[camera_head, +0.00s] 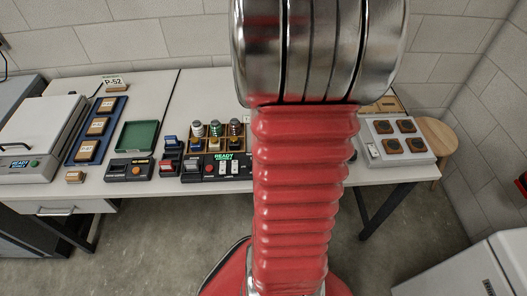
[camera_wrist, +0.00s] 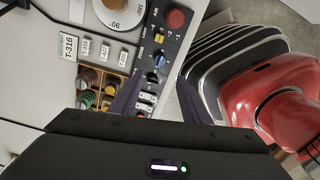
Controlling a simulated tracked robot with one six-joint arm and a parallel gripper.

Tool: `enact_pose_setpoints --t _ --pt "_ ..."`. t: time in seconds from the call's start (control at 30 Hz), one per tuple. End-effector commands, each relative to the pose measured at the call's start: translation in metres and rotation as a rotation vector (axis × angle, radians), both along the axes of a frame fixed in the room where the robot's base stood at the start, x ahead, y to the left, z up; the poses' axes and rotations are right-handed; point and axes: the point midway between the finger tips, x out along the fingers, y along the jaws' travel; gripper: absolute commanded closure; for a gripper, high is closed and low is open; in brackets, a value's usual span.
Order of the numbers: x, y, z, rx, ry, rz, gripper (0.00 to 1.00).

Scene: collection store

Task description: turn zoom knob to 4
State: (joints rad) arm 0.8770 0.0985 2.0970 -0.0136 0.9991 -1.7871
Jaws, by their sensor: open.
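In the wrist view a dark control panel (camera_wrist: 172,40) runs down the picture beside a pale turntable-like dial (camera_wrist: 122,8). On the panel are a red button (camera_wrist: 176,19), a yellow switch (camera_wrist: 158,37) and a blue-topped knob (camera_wrist: 159,61) with small white marks around it. This is probably the zoom knob, but its lettering and setting are too small to read. My gripper (camera_wrist: 156,88) is open, its two dark fingers on either side of the lower panel, apart from the blue-topped knob. In the head view my arm hides the gripper and this part of the panel.
A wooden rack (camera_wrist: 100,88) of coloured-topped containers lies left of the fingers, below white label cards (camera_wrist: 84,47). The head view shows a panel with a green READY display (camera_head: 224,157), a green tray (camera_head: 137,135) and a grey board with brown pieces (camera_head: 397,153) on the bench.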

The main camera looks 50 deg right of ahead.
Motion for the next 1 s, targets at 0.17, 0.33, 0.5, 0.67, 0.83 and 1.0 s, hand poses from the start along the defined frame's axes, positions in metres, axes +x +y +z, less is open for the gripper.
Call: enact_pose_setpoints --t 0.17,0.33,0.5,0.67,0.83,1.0 --pt "0.0 0.0 0.0 -0.001 -0.001 0.0 0.57" --pt "0.0 0.001 -0.003 0.0 0.0 0.0 0.57" --pt "-0.001 0.001 -0.018 0.001 0.002 -0.002 0.57" --pt "-0.002 0.002 -0.041 0.001 0.002 -0.002 0.57" --pt "-0.003 0.003 -0.068 0.002 0.002 -0.003 0.57" --pt "-0.004 0.003 -0.093 0.002 0.002 -0.003 0.57"
